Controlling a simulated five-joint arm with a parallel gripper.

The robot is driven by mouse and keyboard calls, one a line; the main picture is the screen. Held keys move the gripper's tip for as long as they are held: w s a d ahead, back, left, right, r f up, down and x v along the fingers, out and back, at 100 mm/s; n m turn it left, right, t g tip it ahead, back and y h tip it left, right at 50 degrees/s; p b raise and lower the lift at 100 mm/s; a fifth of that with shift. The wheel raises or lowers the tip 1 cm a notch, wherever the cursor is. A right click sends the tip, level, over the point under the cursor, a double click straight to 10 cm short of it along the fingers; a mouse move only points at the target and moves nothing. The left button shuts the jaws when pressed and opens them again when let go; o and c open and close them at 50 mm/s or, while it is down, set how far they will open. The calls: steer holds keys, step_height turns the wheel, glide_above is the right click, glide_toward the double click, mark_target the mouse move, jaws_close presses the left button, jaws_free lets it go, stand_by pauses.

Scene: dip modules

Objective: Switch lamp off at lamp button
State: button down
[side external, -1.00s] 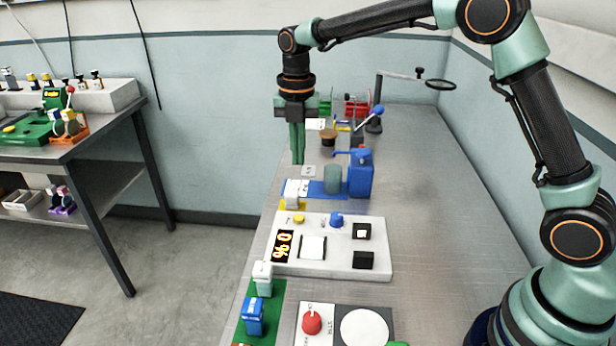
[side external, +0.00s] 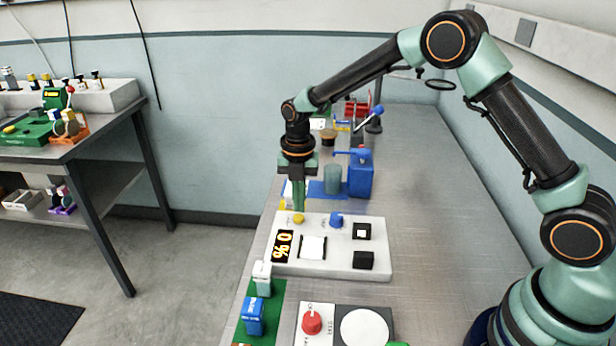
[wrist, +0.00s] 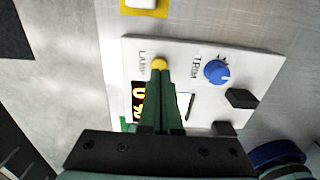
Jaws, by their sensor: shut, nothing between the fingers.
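The yellow lamp button (side external: 298,219) sits at the far left of the white panel (side external: 350,262). In the wrist view the button (wrist: 158,63) is beside the "LAMP" label, just past my fingertips. My gripper (side external: 299,209) is shut and empty, pointing down over the button. In the wrist view its green fingers (wrist: 162,75) are together. I cannot tell whether the fingertips touch the button. The display (side external: 283,246) shows orange digits reading 0 %. The pale square window (side external: 312,247) is beside it.
A blue trim knob (side external: 336,220) and black blocks (side external: 362,260) are on the panel to the right. Behind it stand a grey-green cylinder (side external: 332,179) and a blue dispenser (side external: 360,175). A red knob (side external: 312,322) is in front. The bench's right side is clear.

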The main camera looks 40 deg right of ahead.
mark_target(300, 218)
steer(key=shift+f, duration=0.8)
steer(key=shift+s+f, duration=0.1)
steer(key=shift+f, duration=0.95)
step_height(300, 218, up, 15)
steer(key=shift+w, duration=0.3)
